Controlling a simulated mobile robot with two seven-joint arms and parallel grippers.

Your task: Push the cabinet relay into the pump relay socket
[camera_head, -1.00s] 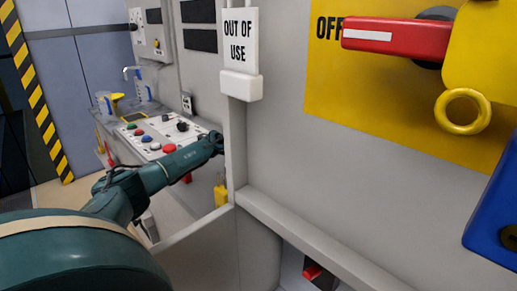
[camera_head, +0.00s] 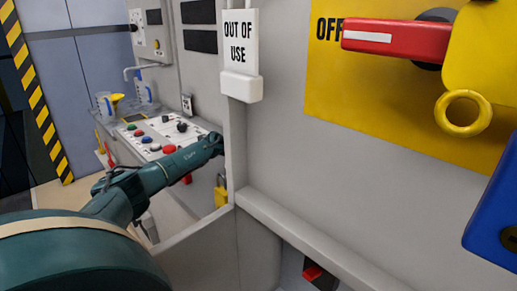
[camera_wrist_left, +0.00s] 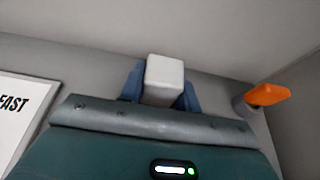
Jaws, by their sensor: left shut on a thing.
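In the left wrist view, a pale grey-white block (camera_wrist_left: 164,78), which looks like the relay, sits between the blue fingers of my left gripper (camera_wrist_left: 161,88). The gripper is shut on it. The block's far end is close to a plain grey surface; I cannot tell whether it touches. No socket can be made out. In the head view my left arm reaches in from the left, and its far end goes behind the edge of the grey cabinet (camera_head: 232,135), so the fingers and block are hidden there. My right gripper is not in view.
An orange handle (camera_wrist_left: 268,95) sticks out to the right of the gripper. In the head view, a control panel (camera_head: 150,135) with buttons lies beyond the arm. A yellow padlock (camera_head: 221,195) hangs below the arm's end.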

